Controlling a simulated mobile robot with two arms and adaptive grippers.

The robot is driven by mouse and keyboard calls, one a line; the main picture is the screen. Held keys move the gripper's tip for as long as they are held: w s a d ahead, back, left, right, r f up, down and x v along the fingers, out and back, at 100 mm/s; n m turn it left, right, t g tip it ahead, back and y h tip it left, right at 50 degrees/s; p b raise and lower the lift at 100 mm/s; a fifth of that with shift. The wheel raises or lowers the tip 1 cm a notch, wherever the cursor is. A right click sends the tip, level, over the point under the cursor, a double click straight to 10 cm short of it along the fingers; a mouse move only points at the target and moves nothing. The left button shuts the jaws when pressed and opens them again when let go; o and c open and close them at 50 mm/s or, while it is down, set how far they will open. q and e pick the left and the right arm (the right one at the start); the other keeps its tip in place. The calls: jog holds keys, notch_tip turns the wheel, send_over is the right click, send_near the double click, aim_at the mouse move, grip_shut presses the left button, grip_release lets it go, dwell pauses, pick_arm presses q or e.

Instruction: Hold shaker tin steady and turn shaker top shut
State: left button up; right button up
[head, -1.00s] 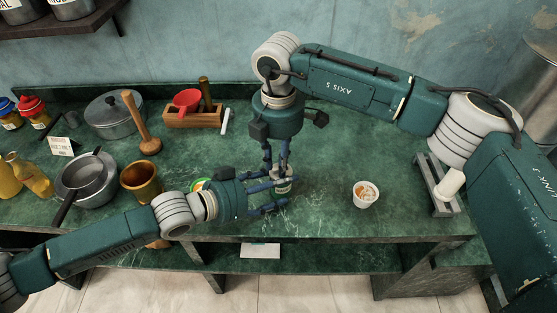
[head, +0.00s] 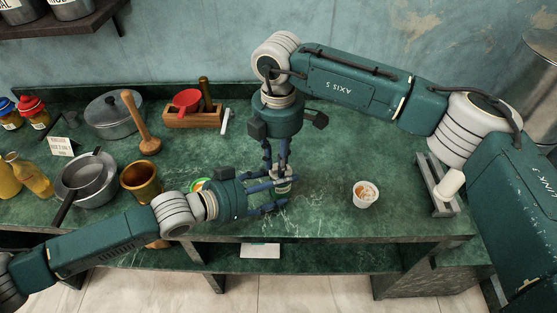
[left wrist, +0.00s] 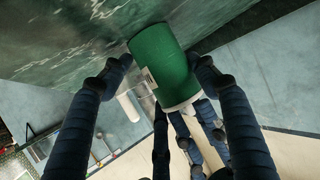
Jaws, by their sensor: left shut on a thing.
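The shaker tin (left wrist: 163,58) is a green cylinder with a pale label. Its pale shaker top (left wrist: 188,103) shows at the lower end in the left wrist view. In the head view the small shaker (head: 284,186) stands on the counter, partly hidden by fingers. My left gripper (head: 277,194) reaches in from the left and is shut on the tin, with a finger on each side in the left wrist view (left wrist: 163,65). My right gripper (head: 277,172) points down over the shaker, its fingertips close to the top. Whether they grip it is hidden.
A white cup (head: 366,201) stands to the right on the green counter (head: 330,160). A copper-coloured mortar (head: 141,180), a pan (head: 90,190) and a wooden pestle (head: 140,118) are to the left. Counter right of the shaker is mostly clear.

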pick_arm(q)
jog(key=shift+f, duration=0.2)
pick_arm(e)
notch_tip(320, 180, up, 12)
dwell(0.4)
pick_arm(q)
jog(key=o, duration=1.3)
jog(key=shift+r, duration=0.1)
